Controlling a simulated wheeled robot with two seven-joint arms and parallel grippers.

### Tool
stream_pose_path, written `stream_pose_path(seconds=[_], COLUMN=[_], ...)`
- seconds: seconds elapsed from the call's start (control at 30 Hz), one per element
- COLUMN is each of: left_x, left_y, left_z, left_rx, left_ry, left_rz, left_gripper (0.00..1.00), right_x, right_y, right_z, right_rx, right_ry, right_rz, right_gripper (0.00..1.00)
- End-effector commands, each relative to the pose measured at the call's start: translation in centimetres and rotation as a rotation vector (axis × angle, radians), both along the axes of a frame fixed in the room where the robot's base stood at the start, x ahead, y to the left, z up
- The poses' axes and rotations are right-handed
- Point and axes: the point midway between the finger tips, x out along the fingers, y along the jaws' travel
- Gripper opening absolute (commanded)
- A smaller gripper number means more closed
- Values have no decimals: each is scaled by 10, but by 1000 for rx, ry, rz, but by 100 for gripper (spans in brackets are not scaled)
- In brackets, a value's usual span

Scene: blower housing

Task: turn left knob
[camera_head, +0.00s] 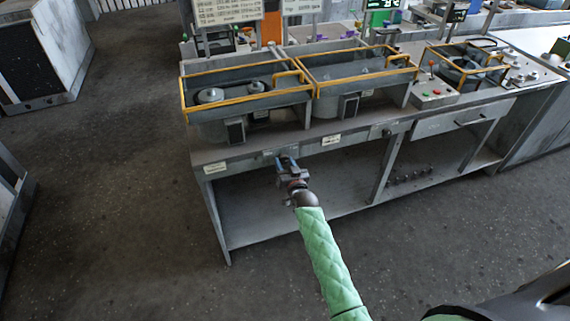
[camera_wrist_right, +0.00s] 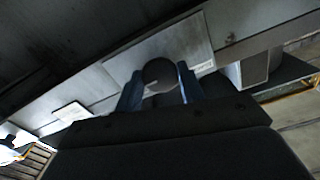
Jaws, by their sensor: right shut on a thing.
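The left knob is a dark round knob (camera_wrist_right: 160,73) between the two blue fingers of my right gripper (camera_wrist_right: 160,88) in the right wrist view. A pale metal plate lies behind it. In the head view my right gripper (camera_head: 287,164), on the green-sleeved arm, is at the front rail of the workbench (camera_head: 240,159). It is shut on the knob and hides it there. A second, dark knob (camera_head: 387,133) sits further right on the same rail. My left gripper is not in view.
Two yellow-railed housings (camera_head: 245,101) stand on the bench top above the rail. White labels (camera_head: 215,168) are on the rail. A control box with buttons (camera_head: 432,94) and a drawer (camera_head: 465,121) are to the right. The lower shelf is mostly bare, with open floor in front.

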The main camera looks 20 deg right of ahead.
Motion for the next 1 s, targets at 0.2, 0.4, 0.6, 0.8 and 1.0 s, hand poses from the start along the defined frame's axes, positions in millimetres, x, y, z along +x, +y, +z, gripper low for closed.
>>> stream_pose_path(seconds=[0.2,0.4,0.6,0.8,1.0], left_x=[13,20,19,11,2], left_y=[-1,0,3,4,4], left_z=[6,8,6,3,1], left_rx=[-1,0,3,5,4], left_ry=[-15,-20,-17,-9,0], left_rz=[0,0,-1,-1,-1], left_gripper=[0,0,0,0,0], right_x=[0,0,0,0,0], right_y=[0,0,0,0,0], right_z=[0,0,0,0,0], right_rx=[56,72,72,71,70], right_ry=[2,2,2,2,2], right_rz=[0,0,0,0,0], right_gripper=[16,16,16,58,60])
